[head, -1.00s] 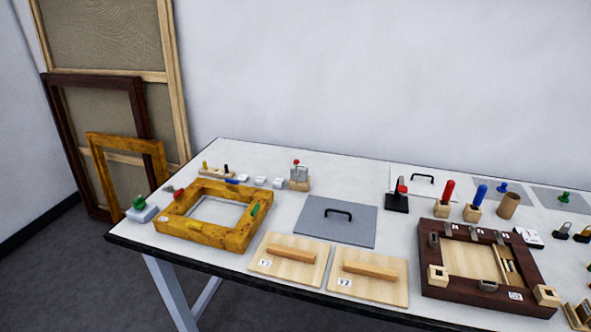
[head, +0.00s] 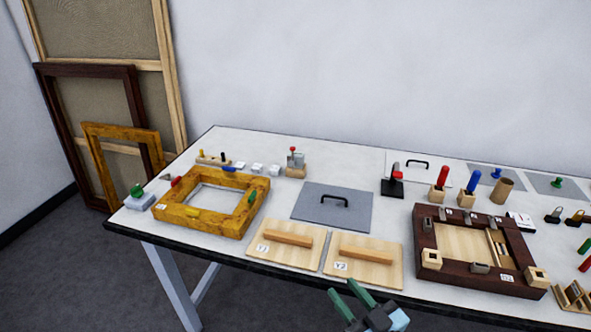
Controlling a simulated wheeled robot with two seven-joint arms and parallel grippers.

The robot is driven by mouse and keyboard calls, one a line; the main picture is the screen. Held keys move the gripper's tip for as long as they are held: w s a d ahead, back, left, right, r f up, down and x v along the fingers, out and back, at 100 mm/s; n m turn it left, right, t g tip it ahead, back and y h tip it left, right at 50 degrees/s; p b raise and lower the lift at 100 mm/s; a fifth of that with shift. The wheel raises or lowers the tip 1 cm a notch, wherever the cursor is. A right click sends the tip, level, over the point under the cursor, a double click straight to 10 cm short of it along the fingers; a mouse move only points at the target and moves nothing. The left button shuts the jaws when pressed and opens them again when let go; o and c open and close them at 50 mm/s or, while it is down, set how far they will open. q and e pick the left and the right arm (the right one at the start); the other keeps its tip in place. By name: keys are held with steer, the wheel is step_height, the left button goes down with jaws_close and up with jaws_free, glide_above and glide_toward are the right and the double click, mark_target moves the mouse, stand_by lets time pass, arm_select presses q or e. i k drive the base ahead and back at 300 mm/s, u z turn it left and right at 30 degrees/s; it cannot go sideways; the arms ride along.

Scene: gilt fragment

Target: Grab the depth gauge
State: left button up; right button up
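No object here is clearly marked as the depth gauge. A small grey device with a red knob in a wooden block (head: 296,170) stands at the back of the table, left of centre. A black stand with a red part (head: 392,187) stands further right. I cannot tell whether either is the gauge. My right gripper (head: 343,288) is at the bottom edge, in front of the table and near the board marked Y2. Its two green-tipped fingers are apart, with nothing seen between them. My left gripper is not in view.
A gilt frame (head: 171,213) lies at the left of the table and a dark frame (head: 424,275) at the right. Two handled boards, Y1 (head: 270,250) and Y2 (head: 375,270), lie along the front edge. A grey handled plate (head: 310,213) lies behind them. Upright red and blue handles stand at the back right.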

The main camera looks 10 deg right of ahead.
mark_target(298, 163)
steer(key=i, duration=1.45)
